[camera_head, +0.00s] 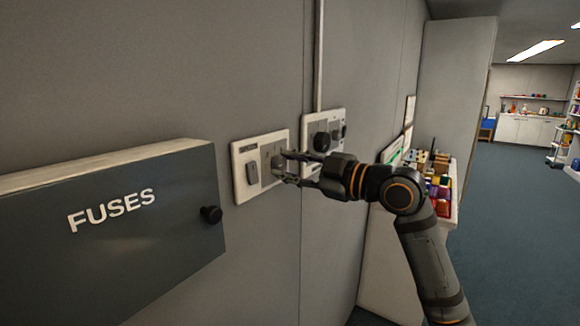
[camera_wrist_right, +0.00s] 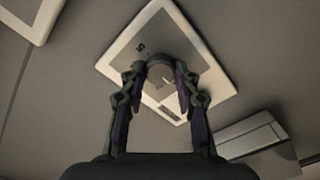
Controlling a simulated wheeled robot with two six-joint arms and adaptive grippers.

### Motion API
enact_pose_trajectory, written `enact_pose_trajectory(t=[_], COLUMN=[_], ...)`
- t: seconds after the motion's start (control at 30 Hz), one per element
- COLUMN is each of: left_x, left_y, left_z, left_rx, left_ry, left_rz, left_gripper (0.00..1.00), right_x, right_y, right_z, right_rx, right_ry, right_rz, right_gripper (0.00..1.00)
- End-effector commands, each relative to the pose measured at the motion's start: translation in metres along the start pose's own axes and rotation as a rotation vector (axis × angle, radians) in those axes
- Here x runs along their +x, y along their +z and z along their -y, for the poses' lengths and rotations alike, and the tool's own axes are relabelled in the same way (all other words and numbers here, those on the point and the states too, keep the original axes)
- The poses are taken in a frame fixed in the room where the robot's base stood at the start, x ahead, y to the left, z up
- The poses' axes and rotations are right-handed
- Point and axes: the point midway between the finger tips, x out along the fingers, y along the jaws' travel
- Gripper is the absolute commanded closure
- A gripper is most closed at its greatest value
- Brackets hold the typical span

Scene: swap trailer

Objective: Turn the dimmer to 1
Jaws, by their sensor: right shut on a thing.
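The dimmer knob is a round grey knob (camera_wrist_right: 160,72) on a white-framed wall plate with a grey face (camera_head: 240,183). In the right wrist view the white plate rim (camera_wrist_right: 214,82) surrounds it, and a small dark mark like a 5 shows beside the knob. My right gripper (camera_head: 283,163) is shut on the knob, one finger on each side; its fingers also show in the wrist view (camera_wrist_right: 160,82). The knob's pointer and most of its scale are too dark or hidden to read. My left gripper is not in view.
A grey box marked FUSES (camera_head: 130,235) juts from the wall at left, with a black knob. A second switch plate (camera_head: 307,124) with a black knob (camera_head: 321,141) is just right of my fingers. A shelf of colored items (camera_head: 440,188) stands beyond my arm.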

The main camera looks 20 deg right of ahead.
Motion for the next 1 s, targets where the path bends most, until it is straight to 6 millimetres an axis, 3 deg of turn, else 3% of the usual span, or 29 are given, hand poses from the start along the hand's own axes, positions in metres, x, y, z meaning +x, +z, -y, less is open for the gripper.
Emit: enact_pose_trajectory(t=[0.3, 0.33, 0.5, 0.8, 1.0], left_x=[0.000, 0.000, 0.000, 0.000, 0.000], left_y=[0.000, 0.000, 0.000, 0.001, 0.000], left_z=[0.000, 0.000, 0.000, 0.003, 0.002], left_rx=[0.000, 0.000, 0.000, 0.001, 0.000], left_ry=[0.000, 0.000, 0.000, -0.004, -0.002], left_rz=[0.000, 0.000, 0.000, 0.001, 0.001], left_gripper=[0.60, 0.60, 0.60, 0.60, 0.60], right_x=[0.000, 0.000, 0.000, 0.000, 0.000], right_y=[0.000, 0.000, 0.000, -0.002, -0.028], right_z=[0.000, 0.000, 0.000, -0.002, -0.028], right_rx=[-0.003, -0.003, -0.002, -0.001, -0.004], right_ry=[0.000, 0.000, 0.000, 0.001, 0.005], right_rz=[0.000, 0.000, 0.000, -0.001, -0.005], right_gripper=[1.00, 0.66, 0.46, 0.46, 0.46])
